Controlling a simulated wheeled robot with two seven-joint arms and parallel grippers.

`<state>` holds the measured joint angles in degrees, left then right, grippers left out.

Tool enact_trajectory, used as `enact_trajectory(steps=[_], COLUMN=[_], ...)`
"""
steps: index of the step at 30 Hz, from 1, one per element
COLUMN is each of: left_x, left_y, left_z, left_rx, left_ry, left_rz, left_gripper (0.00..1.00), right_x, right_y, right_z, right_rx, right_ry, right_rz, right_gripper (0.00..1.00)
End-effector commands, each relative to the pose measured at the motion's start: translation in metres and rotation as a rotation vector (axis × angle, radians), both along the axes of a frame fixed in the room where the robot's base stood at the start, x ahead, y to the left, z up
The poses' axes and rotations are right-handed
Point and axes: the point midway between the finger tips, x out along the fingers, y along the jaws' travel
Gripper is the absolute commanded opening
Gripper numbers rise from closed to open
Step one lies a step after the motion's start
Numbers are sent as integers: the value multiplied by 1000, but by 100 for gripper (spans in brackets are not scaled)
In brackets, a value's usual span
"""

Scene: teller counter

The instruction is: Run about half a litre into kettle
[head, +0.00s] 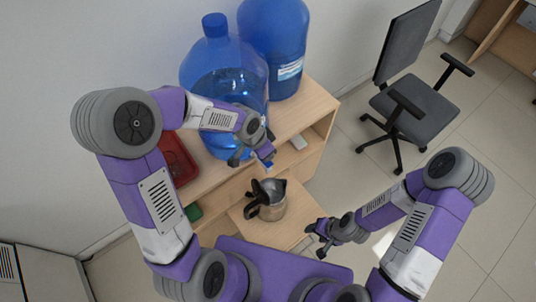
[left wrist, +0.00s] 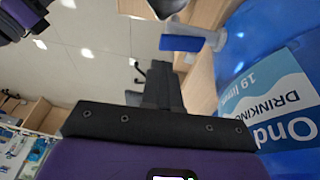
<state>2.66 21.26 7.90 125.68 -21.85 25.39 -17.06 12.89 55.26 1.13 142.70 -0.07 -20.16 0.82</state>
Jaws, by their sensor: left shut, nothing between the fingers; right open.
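The metal kettle (head: 273,212) with a black handle stands upright and open-topped on a low wooden surface (head: 294,232) in the head view. A large blue water bottle (head: 205,75) stands behind it on the counter. Its tap has a blue lever (left wrist: 182,43) and a pale body (left wrist: 222,40) in the left wrist view. My left gripper (head: 262,158) is shut and empty beside the tap, above the kettle; its fingers (left wrist: 162,85) point towards the lever, contact unclear. I cannot tell whether water runs. My right gripper (head: 318,240) is open and empty, right of the kettle.
A second blue bottle (head: 275,40) stands at the back right of the counter. A red tray (head: 176,160) lies left of the tap bottle. An office chair (head: 415,100) stands on the floor at the right, with open floor around it.

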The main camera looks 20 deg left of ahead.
Motion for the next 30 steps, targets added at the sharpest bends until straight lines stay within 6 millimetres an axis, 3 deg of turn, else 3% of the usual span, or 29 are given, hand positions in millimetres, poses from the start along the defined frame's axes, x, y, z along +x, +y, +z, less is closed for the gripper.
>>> enact_trajectory(steps=[1, 6, 12, 18, 30], left_x=[0, -8, -14, -17, -17], left_y=[3, 13, 22, 25, 25], left_z=[16, 54, 85, 97, 97], left_rx=[0, 0, 1, 0, 0], left_ry=[-5, -5, -3, 0, 0], left_rz=[2, 2, 2, 0, -1], left_gripper=[0, 0, 0, 0, 0], right_x=[0, 0, 0, 0, 0], right_y=[0, 0, 0, 0, 0], right_z=[9, 14, 19, 21, 21], right_rx=[0, 0, 0, 0, 0], right_ry=[0, 0, 0, 0, 0], right_rz=[0, 0, 0, 0, 0], right_gripper=[55, 55, 55, 55, 55])
